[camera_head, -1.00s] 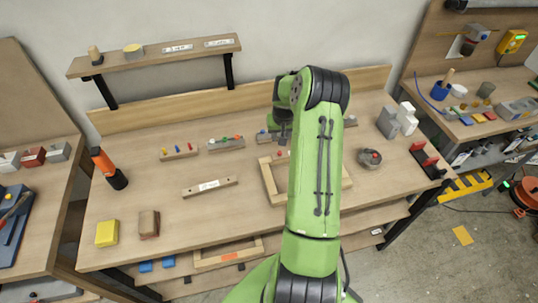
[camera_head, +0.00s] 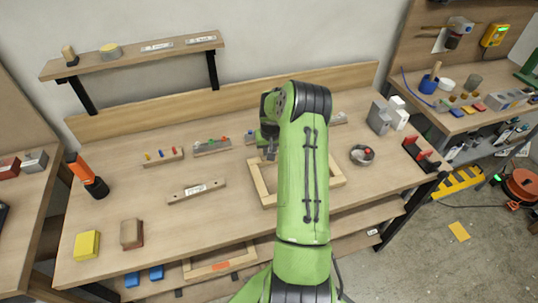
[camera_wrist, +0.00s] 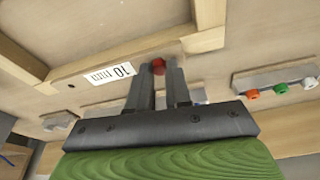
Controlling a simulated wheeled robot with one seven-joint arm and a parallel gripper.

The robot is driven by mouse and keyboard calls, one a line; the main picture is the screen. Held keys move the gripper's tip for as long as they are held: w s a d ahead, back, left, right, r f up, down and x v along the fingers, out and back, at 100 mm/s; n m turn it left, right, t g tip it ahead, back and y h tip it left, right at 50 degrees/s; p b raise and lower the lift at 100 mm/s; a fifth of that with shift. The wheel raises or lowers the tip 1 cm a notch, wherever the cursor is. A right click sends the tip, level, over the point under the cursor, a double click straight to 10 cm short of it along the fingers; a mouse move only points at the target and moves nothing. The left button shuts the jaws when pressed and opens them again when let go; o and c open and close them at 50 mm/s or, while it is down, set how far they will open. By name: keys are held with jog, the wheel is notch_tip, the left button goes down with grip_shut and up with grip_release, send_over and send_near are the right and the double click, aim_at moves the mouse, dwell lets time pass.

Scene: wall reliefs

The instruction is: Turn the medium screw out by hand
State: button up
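In the wrist view a round red screw head (camera_wrist: 158,66) sits right between my fingertips, beside a white "10 mm" label on a wooden strip; I cannot tell whether this is the medium screw. My gripper (camera_wrist: 159,74) has its two dark fingers a little apart, one on each side of the red head; whether they press on it is not clear. In the head view my gripper (camera_head: 268,153) is over the back of the bench, by the wooden frame (camera_head: 262,184), and my arm hides the spot. A grey strip with coloured screws (camera_wrist: 277,80) lies to the right in the wrist view.
On the bench (camera_head: 150,225) stand two more screw strips (camera_head: 163,157), a labelled wooden bar (camera_head: 196,191), an orange-black tool (camera_head: 88,177), a yellow block (camera_head: 86,245), a brown block (camera_head: 131,234), a round grey item (camera_head: 362,155) and grey blocks (camera_head: 380,117). The front middle is clear.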

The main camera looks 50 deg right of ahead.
grip_shut()
jog(key=n+b, duration=0.1)
jog(key=n, duration=0.2)
jog(key=shift+d+f+y, duration=0.1)
jog(key=shift+d+y, duration=0.05)
jog(key=shift+y, duration=0.15)
jog(key=shift+n+t+y, duration=0.3)
jog(key=shift+n, duration=0.8)
jog(key=n+y+b, duration=0.1)
jog(key=n, duration=0.3)
jog(key=shift+d+n, duration=0.1)
jog(key=shift+n, duration=0.2)
jog(key=n+y, duration=0.1)
jog(key=n, duration=0.4)
jog(key=shift+d+n+g, duration=0.1)
jog(key=shift+n+g, duration=0.3)
jog(key=n, duration=0.2)
jog(key=n+g+y, duration=0.1)
jog(key=n, duration=0.2)
jog(key=shift+w+r+p, duration=0.15)
jog(key=shift+r+p, duration=0.05)
jog(key=shift+p, duration=0.15)
jog(key=shift+o, duration=1.7)
grip_release()
